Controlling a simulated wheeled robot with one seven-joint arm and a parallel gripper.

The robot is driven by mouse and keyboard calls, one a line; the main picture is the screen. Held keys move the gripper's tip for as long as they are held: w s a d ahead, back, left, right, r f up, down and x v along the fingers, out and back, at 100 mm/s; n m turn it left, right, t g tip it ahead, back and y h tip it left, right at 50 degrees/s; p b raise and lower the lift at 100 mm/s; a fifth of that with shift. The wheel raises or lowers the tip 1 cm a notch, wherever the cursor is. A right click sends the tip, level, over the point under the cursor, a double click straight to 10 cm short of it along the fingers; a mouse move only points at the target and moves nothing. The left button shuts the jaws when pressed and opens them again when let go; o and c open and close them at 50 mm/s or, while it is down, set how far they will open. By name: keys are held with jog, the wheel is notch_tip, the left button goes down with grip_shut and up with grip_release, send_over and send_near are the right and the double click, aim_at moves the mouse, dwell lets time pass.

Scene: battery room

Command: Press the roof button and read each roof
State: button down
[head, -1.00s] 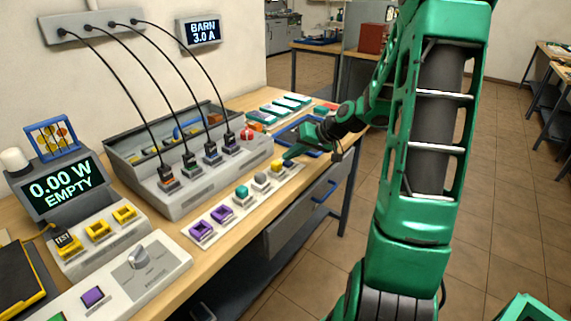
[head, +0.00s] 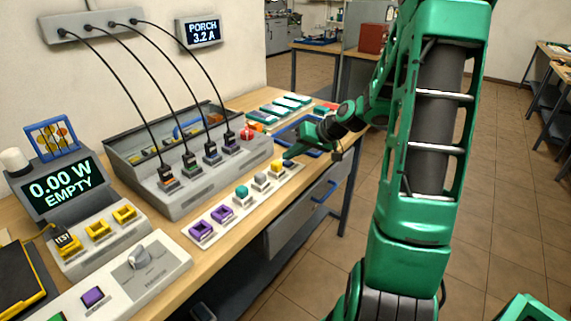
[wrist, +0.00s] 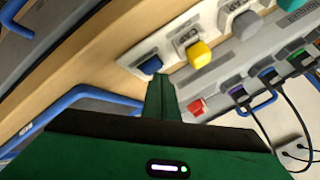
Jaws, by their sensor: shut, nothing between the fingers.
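The wall display (head: 198,31) reads "PORCH 3.2 A". A pale button strip (head: 213,215) runs along the bench's front edge. In the wrist view a blue button (wrist: 152,65) sits at the strip's end, past the yellow button (wrist: 199,54). My gripper (head: 290,158) is shut and empty at that end. In the wrist view my fingertips (wrist: 161,80) are right by the blue button; I cannot tell whether they touch it.
A grey socket box (head: 200,185) with four-colour plugs and black cables stands behind the strip. A red knob (head: 247,134) is on its right end. A meter (head: 62,187) at left reads "0.00 W EMPTY". A blue-handled drawer (head: 312,203) lies below the front edge.

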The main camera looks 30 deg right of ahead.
aim_at(291, 163)
jog(key=shift+r, duration=0.45)
jog(key=shift+r, duration=0.1)
jog(key=shift+r, duration=2.45)
jog(key=s+a+m+g+h, duration=0.1)
jog(key=s+g, duration=0.3)
jog(key=s, duration=1.3)
jog(key=s+a+m+g+h, duration=0.1)
jog(key=s+a+g, duration=0.3)
jog(key=s, duration=1.4)
jog(key=shift+a+m+h, duration=0.2)
jog(key=shift+m+h, duration=0.1)
jog(key=shift+h, duration=0.6)
